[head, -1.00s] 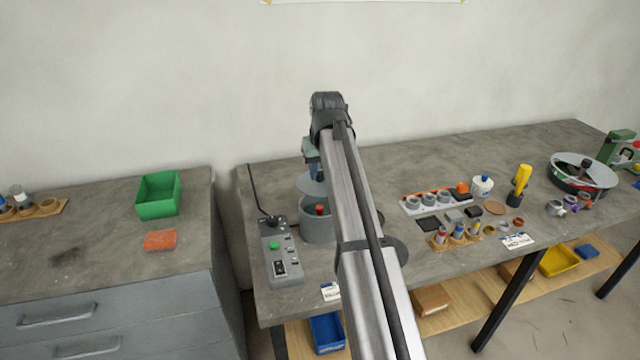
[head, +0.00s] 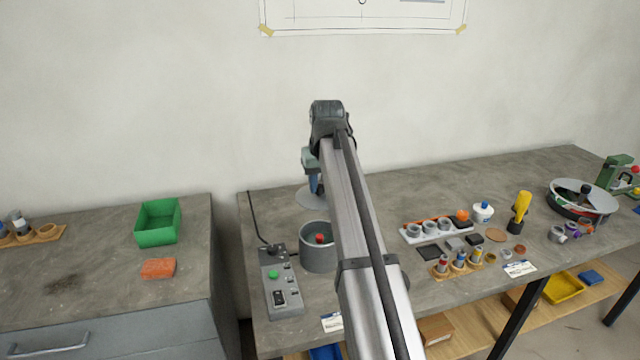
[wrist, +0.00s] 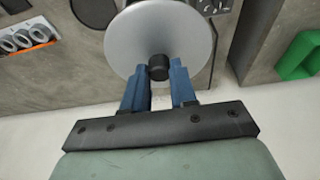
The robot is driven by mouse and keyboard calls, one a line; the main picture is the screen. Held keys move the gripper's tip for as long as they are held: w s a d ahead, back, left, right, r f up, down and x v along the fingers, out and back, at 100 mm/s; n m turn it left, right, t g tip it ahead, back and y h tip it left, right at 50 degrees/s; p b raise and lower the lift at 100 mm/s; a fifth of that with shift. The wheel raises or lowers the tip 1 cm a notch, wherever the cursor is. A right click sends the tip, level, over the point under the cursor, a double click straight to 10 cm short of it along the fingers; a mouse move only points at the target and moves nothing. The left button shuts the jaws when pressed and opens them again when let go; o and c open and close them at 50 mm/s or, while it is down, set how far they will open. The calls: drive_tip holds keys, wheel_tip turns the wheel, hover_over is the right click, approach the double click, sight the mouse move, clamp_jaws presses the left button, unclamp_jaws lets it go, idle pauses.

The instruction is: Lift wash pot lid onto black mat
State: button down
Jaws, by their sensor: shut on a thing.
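The wash pot lid is a grey disc (head: 313,199) with a black knob (wrist: 159,68). My gripper (wrist: 158,88) has its blue fingers shut on the knob. The lid (wrist: 165,30) fills the top middle of the wrist view and hangs clear of the pot. The wash pot (head: 318,258) is a grey open cylinder with a red-topped item inside; it stands on the bench in front of the lid in the head view. A black mat (wrist: 95,10) shows partly at the top of the wrist view, left of the lid. In the head view my arm covers much of that area.
A grey control box (head: 280,283) with a green button stands left of the pot, its cable running back. A tray of grey rings (head: 428,229) and several small parts lie right of my arm. A green bin (head: 158,221) sits on the separate left bench.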

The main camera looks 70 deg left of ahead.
drive_tip(key=shift+w, duration=0.35)
drive_tip(key=w+d+f, duration=1.3)
drive_tip(key=w+f, duration=0.1)
drive_tip(key=f, duration=0.1)
drive_tip(key=shift+w+d+f, duration=0.2)
drive_tip(key=shift+w+d, duration=0.15)
drive_tip(key=shift+w, duration=0.05)
drive_tip(key=shift+f, duration=0.15)
drive_tip(key=shift+f, duration=2.3)
drive_tip(key=shift+f, duration=0.45)
